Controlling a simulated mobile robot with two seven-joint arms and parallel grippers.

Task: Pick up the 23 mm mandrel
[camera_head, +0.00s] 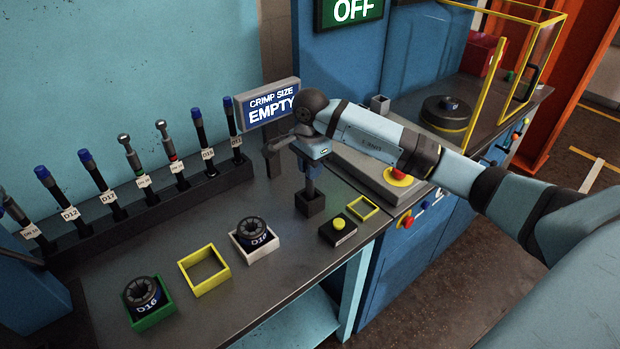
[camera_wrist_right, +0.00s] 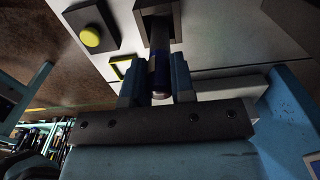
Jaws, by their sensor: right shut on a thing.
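The mandrel (camera_head: 310,186) is a slim dark blue-grey rod, upright at a small black block (camera_head: 310,204) on the bench. Its lower end meets the block's top; I cannot tell how deep it sits. No size mark on it is readable. My right gripper (camera_head: 310,163) comes down over it from above and is shut on its upper part. In the right wrist view the mandrel (camera_wrist_right: 159,42) runs between the two blue fingers towards the block (camera_wrist_right: 172,18). My left gripper is not in view.
A rack (camera_head: 150,205) of tagged hoses and fittings stands along the wall. A "CRIMP SIZE EMPTY" sign (camera_head: 270,105) is behind the gripper. A yellow-button box (camera_head: 338,230) and a yellow frame (camera_head: 363,208) sit close by. Die sets (camera_head: 254,234) (camera_head: 143,292) stand in trays.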

